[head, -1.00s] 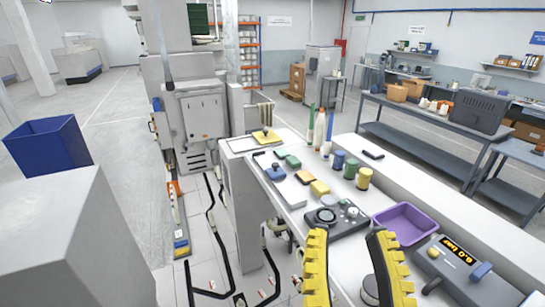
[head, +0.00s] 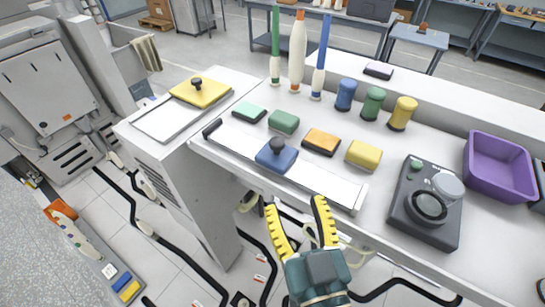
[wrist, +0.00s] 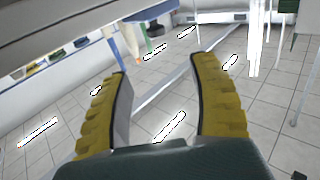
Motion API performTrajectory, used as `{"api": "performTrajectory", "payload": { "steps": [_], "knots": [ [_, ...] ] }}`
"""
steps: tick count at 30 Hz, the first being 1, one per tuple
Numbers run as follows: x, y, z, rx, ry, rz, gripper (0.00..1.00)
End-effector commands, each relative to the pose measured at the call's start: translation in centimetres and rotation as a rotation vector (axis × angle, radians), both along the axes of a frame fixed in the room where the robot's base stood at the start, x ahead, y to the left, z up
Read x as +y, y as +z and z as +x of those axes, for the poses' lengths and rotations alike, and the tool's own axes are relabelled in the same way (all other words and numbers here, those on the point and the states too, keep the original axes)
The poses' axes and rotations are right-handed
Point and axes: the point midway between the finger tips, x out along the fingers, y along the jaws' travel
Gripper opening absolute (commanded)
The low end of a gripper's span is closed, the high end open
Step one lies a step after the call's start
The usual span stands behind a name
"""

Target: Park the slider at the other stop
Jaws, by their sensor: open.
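The slider, a blue block with a black knob (head: 277,155), sits on a long pale rail (head: 318,183) near the table's front edge. It stands around the middle of the rail, apart from both ends. A dark stop (head: 212,128) shows at the left end; a pale end piece (head: 360,198) closes the right end. My gripper (head: 295,203) is open and empty, in front of the table edge and just below the rail in the head view. In the wrist view its yellow fingers (wrist: 158,68) are spread with nothing between them; the slider is not visible there.
Behind the rail lie green, orange and yellow blocks (head: 363,154), with several spools (head: 374,103) beyond. A dark device with a round dial (head: 427,207) and a purple tray (head: 498,165) stand right. A yellow knobbed plate (head: 201,92) lies left. Floor cables run below.

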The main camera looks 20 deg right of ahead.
Motion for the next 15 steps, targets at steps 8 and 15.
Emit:
{"api": "performTrajectory", "payload": {
  "steps": [8, 15],
  "knots": [
    [-0.8, -0.1, 3.2, 0.006, -0.004, 0.001, 0.61],
    [-1.9, -0.1, 9.0, 0.008, -0.004, 0.001, 0.61]
  ]
}}
